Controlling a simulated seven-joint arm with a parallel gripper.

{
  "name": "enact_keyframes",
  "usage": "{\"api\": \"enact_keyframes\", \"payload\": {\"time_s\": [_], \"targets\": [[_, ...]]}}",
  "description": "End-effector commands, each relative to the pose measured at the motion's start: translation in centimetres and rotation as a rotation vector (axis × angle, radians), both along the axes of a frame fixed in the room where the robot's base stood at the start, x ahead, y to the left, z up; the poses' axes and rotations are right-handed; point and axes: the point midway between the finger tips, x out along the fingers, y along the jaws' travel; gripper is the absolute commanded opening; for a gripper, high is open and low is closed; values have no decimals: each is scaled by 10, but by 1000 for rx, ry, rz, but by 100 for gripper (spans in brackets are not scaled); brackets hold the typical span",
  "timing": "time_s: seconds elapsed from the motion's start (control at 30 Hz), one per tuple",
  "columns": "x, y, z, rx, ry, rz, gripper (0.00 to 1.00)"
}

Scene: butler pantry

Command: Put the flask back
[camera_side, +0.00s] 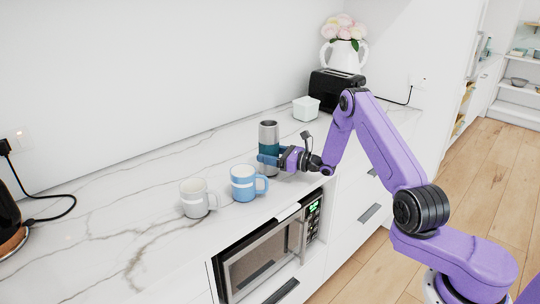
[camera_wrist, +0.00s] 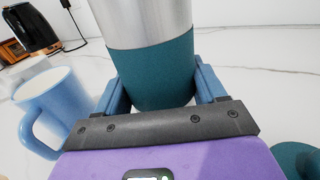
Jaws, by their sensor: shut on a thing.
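The flask (camera_side: 269,133) is upright, with a bare metal upper part and a teal lower sleeve. It is over the marble counter, to the right of the blue mug. My gripper (camera_side: 267,158) is shut on it, with its blue fingers on either side of the teal sleeve. In the wrist view the flask (camera_wrist: 152,70) fills the space between the fingers of my gripper (camera_wrist: 162,88). Its base is partly hidden, and I cannot tell whether it touches the counter. A dark teal round thing (camera_wrist: 299,160) is cut off at the lower right of the wrist view.
The blue mug (camera_side: 242,186) stands close to my gripper, and a white mug (camera_side: 193,200) stands left of it. A pale container (camera_side: 306,108), black toaster (camera_side: 335,86) and flower vase (camera_side: 344,53) are farther back. The counter (camera_side: 110,215) is clear left of the mugs.

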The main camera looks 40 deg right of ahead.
Motion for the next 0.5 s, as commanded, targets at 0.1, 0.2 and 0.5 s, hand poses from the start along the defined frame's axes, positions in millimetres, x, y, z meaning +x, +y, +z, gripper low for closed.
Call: {"api": "enact_keyframes", "payload": {"time_s": [0.1, 0.2, 0.5], "targets": [[0, 0, -2, -1, -6, 0, 13], [0, 0, -2, -1, -6, 0, 13], [0, 0, -5, -1, -3, 0, 90]]}}
